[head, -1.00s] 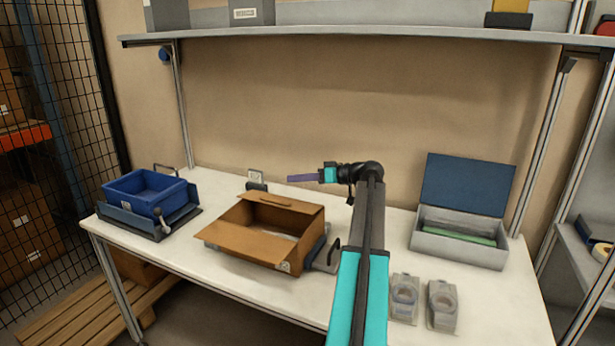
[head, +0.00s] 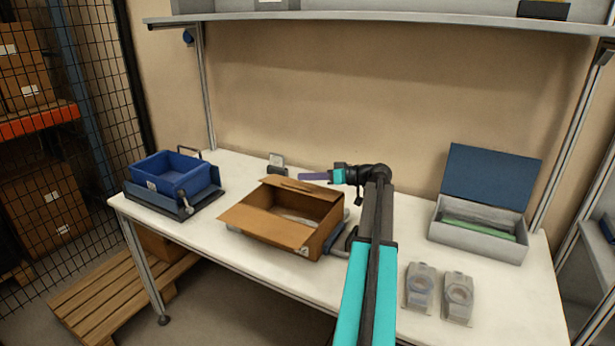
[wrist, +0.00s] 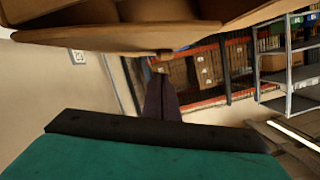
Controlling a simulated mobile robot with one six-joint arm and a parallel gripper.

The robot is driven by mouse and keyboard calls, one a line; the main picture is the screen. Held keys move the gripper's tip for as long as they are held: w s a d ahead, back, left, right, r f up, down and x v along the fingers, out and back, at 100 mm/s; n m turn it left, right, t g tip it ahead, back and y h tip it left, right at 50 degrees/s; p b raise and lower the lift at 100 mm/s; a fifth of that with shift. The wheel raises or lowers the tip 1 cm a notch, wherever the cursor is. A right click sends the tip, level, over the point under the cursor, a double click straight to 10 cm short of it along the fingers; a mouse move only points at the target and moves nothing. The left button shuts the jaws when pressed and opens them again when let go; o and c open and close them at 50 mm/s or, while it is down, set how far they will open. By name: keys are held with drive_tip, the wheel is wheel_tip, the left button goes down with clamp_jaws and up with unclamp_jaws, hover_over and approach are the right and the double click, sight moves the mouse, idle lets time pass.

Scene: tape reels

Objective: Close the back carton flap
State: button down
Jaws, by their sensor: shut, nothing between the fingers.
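The open brown carton (head: 325,228) sits near the middle of the table. Its near flap (head: 262,228) slopes outward toward the front. The back flap (head: 285,184) shows as a narrow strip along the far edge; its exact angle is hard to tell. My gripper (head: 302,177) is shut and empty, its purple fingers pointing left just behind and above that flap's right part. In the wrist view, the fingers (wrist: 162,98) point at a brown carton panel (wrist: 100,38) across the top, with a small tab near the tips. Contact cannot be told. The carton's inside is partly hidden.
A blue bin (head: 172,180) on a dark stand is at the table's left. A grey box (head: 475,242) with a raised blue lid is at the right. Two tape reel holders (head: 420,285) lie at the front right. A shelf (head: 380,20) hangs above the back.

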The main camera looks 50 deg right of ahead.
drive_tip(key=shift+a+f+b, duration=0.1)
drive_tip(key=shift+f+b, duration=0.1)
drive_tip(key=shift+b, duration=0.35)
drive_tip(key=shift+f+b, duration=0.15)
drive_tip(key=shift+b, duration=0.15)
drive_tip(key=b, duration=0.2)
drive_tip(key=n+b, duration=0.1)
drive_tip(key=shift+s+a+f+h+b, duration=0.15)
drive_tip(key=shift+a+f+h+b, duration=0.15)
drive_tip(key=shift+a+f+b, duration=0.1)
drive_tip(key=shift+f+n+b, duration=0.1)
drive_tip(key=shift+n+b, duration=0.2)
